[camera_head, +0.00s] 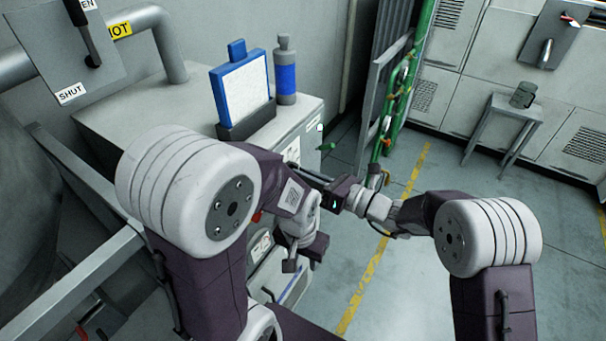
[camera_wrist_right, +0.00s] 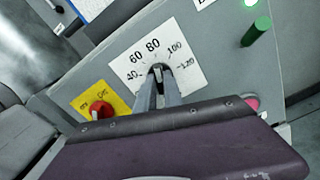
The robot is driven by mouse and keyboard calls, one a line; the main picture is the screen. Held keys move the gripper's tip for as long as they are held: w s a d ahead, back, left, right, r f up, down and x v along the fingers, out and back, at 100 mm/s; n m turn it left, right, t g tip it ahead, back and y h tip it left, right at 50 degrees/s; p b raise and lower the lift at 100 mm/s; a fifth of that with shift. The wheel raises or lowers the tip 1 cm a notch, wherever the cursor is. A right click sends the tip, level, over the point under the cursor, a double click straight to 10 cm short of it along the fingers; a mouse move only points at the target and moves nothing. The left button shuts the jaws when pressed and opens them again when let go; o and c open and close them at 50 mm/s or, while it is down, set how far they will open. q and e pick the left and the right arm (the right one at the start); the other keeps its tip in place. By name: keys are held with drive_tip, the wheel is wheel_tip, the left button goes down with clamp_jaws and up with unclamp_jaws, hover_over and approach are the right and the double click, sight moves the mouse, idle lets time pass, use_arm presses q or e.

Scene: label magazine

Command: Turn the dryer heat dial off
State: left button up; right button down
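The dryer's heat dial (camera_wrist_right: 158,70) is a dark round knob on a white scale plate marked from 40 to 120, in the right wrist view. My right gripper (camera_wrist_right: 160,82) has its two grey fingertips close together at the dial, with the knob's grip seemingly between them. The dial's pointer is mostly hidden by the fingers. In the head view my right gripper (camera_head: 306,174) reaches left to the dryer's front (camera_head: 308,133), and the dial is not visible there. My left gripper (camera_head: 304,252) hangs lower, near the dryer front; its finger opening is unclear.
On the dryer top stand a blue-framed board (camera_head: 243,92) and a grey-blue bottle (camera_head: 285,75). Green pipes (camera_head: 400,95) stand behind.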

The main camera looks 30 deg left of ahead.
drive_tip(key=shift+s+f+n+b, duration=0.1)
drive_tip(key=shift+n+b, duration=5.9)
drive_tip(key=shift+b, duration=2.45)
drive_tip(key=shift+f+n+b, duration=0.1)
drive_tip(key=shift+n+b, duration=5.9)
drive_tip(key=shift+b, duration=2.4)
drive_tip(key=c, duration=1.5)
unclamp_jaws()
drive_tip(key=shift+o, duration=0.2)
